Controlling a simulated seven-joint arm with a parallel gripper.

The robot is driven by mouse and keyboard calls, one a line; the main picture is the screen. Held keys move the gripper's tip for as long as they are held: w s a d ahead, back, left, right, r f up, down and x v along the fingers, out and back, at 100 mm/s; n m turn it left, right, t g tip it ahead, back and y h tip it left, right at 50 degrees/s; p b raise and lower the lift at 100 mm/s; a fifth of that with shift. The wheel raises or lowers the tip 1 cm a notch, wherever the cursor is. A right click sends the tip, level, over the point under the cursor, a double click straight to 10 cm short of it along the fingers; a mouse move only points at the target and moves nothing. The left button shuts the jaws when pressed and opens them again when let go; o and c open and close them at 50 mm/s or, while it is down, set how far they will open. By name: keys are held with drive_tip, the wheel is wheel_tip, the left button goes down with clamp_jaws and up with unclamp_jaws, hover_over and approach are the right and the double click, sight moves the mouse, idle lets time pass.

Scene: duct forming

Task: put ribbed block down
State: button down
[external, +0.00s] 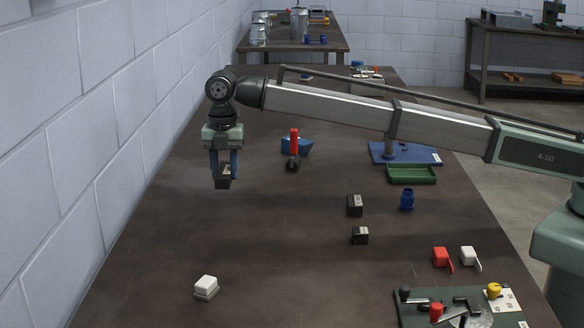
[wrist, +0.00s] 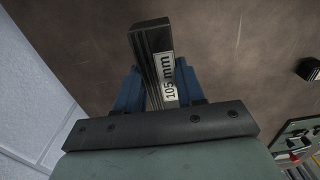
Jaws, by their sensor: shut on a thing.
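My gripper (external: 223,165) has blue fingers and is shut on a dark ribbed block (external: 223,183). In the external view it hangs above the left part of the brown table, near the wall. In the wrist view the ribbed block (wrist: 152,65) sits between the blue fingers (wrist: 155,90) and carries a white label reading "105 mm". The block looks held clear of the table. The fingers cover part of its sides.
Two similar dark blocks (external: 355,205) (external: 360,235) stand mid-table, beside a blue cylinder (external: 407,199). A red-handled tool with a blue piece (external: 300,146) lies behind. A white-topped block (external: 206,286) is at front left. The brown table (external: 270,220) is bare between them.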

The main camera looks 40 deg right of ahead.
drive_tip(key=w+d+r+m, duration=0.1)
drive_tip(key=w+d, duration=0.2)
drive_tip(key=d, duration=0.8)
drive_tip(key=w+d+r+m, duration=0.15)
drive_tip(key=w+d, duration=0.25)
drive_tip(key=d, duration=0.7)
drive_tip(key=n, duration=0.3)
hover_over(349, 183)
wheel_tip(349, 183, down, 2)
drive_tip(key=shift+m, duration=0.25)
drive_tip(key=shift+d+f, duration=0.1)
drive_tip(key=shift+f, duration=5)
drive_tip(key=shift+f, duration=0.1)
drive_tip(key=c, duration=0.7)
unclamp_jaws()
